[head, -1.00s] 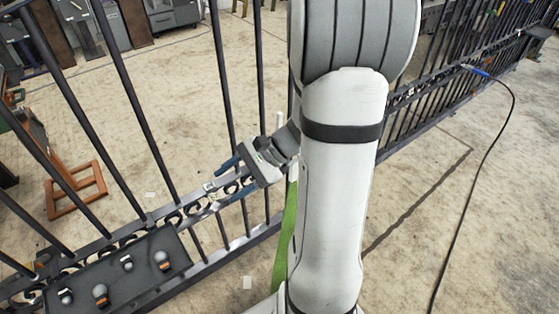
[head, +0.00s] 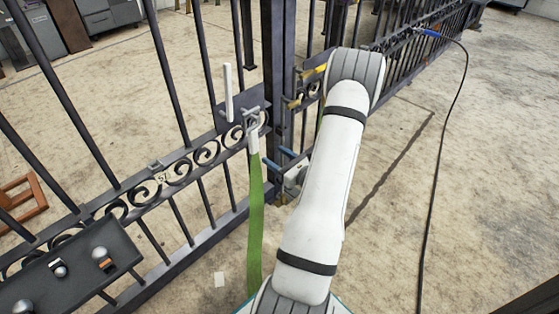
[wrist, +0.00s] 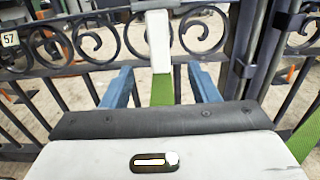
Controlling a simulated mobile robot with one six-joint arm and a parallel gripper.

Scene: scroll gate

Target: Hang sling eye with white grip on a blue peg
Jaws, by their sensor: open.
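The green sling (head: 255,210) hangs upright in front of the gate, with its white grip (head: 253,140) at the top, by the scroll band. In the wrist view the white grip (wrist: 160,45) stands ahead of my gripper (wrist: 160,75), and the green webbing (wrist: 163,85) shows between the two blue fingers. My gripper (head: 278,157) is open, just right of the sling in the head view; I cannot tell whether it touches the webbing. The sling's eye is not clear. I cannot make out a blue peg.
A white upright rod (head: 228,92) stands by a dark plate on the gate. A dark gate post (head: 278,80) is close right of the sling. A dark tray (head: 70,270) with several knobs is at lower left. A black cable (head: 440,180) lies on open floor at right.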

